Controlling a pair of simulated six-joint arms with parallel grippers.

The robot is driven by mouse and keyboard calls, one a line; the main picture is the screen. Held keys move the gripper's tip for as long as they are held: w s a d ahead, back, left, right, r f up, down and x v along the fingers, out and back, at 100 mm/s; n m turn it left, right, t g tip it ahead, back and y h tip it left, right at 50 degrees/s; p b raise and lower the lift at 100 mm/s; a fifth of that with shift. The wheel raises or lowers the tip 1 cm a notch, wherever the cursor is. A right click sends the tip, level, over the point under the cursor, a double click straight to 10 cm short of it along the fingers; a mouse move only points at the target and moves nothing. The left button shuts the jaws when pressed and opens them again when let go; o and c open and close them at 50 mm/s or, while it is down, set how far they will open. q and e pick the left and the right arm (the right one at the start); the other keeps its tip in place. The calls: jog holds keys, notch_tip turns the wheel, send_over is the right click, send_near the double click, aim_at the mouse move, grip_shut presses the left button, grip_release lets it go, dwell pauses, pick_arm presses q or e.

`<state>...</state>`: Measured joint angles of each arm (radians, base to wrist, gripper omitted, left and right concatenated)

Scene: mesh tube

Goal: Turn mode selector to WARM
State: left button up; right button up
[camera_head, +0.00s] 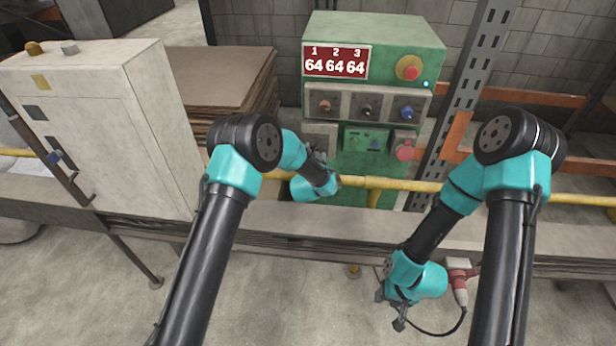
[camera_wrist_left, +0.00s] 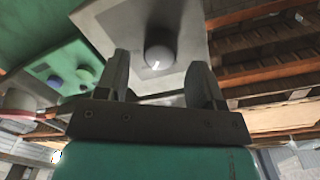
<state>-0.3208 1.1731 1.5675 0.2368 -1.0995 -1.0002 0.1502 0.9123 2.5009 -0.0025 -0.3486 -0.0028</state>
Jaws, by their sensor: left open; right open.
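The mode selector appears to be the dark round knob (camera_wrist_left: 158,58) with a white mark on a grey plate (camera_wrist_left: 120,22) in the left wrist view. My left gripper (camera_wrist_left: 160,75) is open, one finger on each side of the knob, with gaps showing; its depth relative to the knob is hard to tell. In the head view my left gripper (camera_head: 318,158) is in front of the lower left plate of the green control box (camera_head: 395,40) and hides the knob. No WARM label is readable. My right gripper (camera_head: 390,308) is open and empty, low at the right.
The box carries a red display reading 64 64 64 (camera_head: 336,62), a red button (camera_head: 409,67), and three knobs on a grey panel (camera_head: 345,94). A red socket (camera_head: 404,149) is lower right. A red plug with cable (camera_head: 459,280) hangs near my right gripper. A beige cabinet (camera_head: 110,130) stands left.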

pick_arm(q)
jog(key=s+a, duration=0.2)
jog(key=s, duration=1.3)
jog(key=shift+s+r, duration=0.2)
jog(key=shift+r, duration=0.1)
